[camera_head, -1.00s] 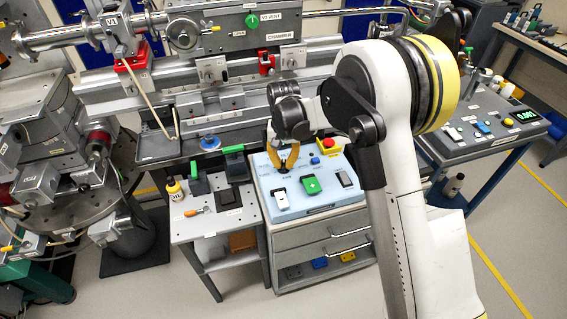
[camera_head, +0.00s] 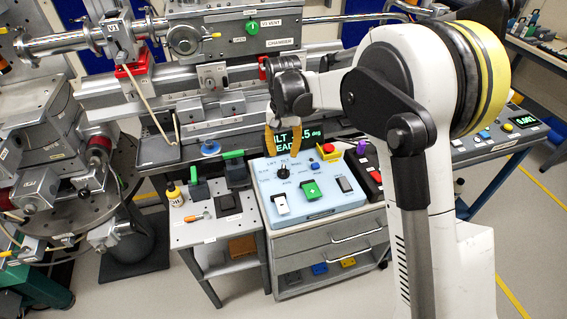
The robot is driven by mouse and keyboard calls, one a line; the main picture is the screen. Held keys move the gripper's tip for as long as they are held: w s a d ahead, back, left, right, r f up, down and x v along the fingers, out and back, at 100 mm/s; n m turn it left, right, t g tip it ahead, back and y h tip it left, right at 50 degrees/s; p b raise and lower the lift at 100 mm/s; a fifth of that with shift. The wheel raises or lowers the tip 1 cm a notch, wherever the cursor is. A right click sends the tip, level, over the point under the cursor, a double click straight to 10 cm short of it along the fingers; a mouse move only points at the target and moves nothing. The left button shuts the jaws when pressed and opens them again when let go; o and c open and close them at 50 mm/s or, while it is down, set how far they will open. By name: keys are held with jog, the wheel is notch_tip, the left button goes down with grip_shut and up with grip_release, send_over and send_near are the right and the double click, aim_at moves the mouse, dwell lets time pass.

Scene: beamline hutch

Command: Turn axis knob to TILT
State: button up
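The axis knob (camera_head: 283,173) is a small black dial on the pale blue control panel (camera_head: 325,206), with small position labels around it. Its pointer direction is too small to tell surely. Behind the panel, a dark display (camera_head: 308,137) shows green text, partly hidden by my gripper; "ILT", "5 deg" and "EAD" can be read. My gripper (camera_head: 283,148) has two yellow fingers spread apart, with nothing between them. It hangs above and behind the knob in the picture, apart from it.
The panel also carries a white switch (camera_head: 280,204), a green button (camera_head: 311,191), a grey switch (camera_head: 344,184) and a red emergency stop (camera_head: 328,151). A side table (camera_head: 208,230) stands left. A purple-topped device (camera_head: 361,148) stands right.

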jog(key=shift+r, duration=2)
